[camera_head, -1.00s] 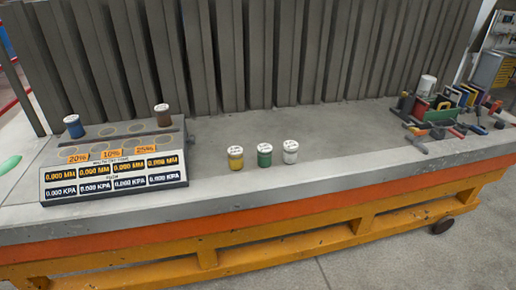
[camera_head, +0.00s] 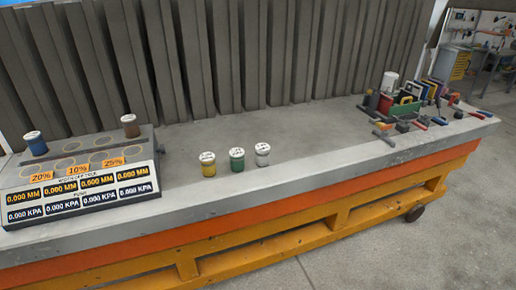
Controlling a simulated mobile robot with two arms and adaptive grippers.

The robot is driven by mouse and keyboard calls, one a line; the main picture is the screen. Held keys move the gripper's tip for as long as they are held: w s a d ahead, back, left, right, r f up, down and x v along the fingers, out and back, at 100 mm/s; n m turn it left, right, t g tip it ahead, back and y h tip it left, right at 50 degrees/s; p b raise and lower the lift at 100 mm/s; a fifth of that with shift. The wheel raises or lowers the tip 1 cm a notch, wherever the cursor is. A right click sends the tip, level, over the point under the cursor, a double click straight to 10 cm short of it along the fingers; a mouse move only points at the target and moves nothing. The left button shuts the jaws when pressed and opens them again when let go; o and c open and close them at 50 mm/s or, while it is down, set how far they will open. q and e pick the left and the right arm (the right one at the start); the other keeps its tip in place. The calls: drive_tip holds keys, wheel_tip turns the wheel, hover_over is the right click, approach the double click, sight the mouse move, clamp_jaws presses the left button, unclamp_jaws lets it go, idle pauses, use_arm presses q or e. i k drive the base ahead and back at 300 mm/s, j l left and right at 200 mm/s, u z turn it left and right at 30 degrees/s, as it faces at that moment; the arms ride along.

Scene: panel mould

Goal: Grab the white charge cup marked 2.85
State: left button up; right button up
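A small white cup (camera_head: 262,155) with a pale lid stands upright on the grey bench top, right end of a row of three. A green cup (camera_head: 237,161) is beside it in the middle, and a yellow cup (camera_head: 208,165) stands at the left. They look a little apart from each other. The lids carry dark marks too small to read, so I cannot confirm 2.85 on the white one. Neither of my grippers is in view.
A panel (camera_head: 82,195) with number displays sits at the left, with a blue cup (camera_head: 35,143) and a brown cup (camera_head: 130,126) on its rack. Tools and a white container (camera_head: 390,82) crowd the right end. The bench between is clear; dark upright slats (camera_head: 230,50) stand behind.

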sight(262, 150)
drive_tip(key=i+j, duration=0.25)
drive_tip(key=i, duration=0.25)
drive_tip(key=i+j+z, duration=0.25)
drive_tip(key=z, duration=0.2)
drive_tip(key=i+j+z, duration=0.5)
drive_tip(key=z, duration=0.3)
drive_tip(key=k+l, duration=0.05)
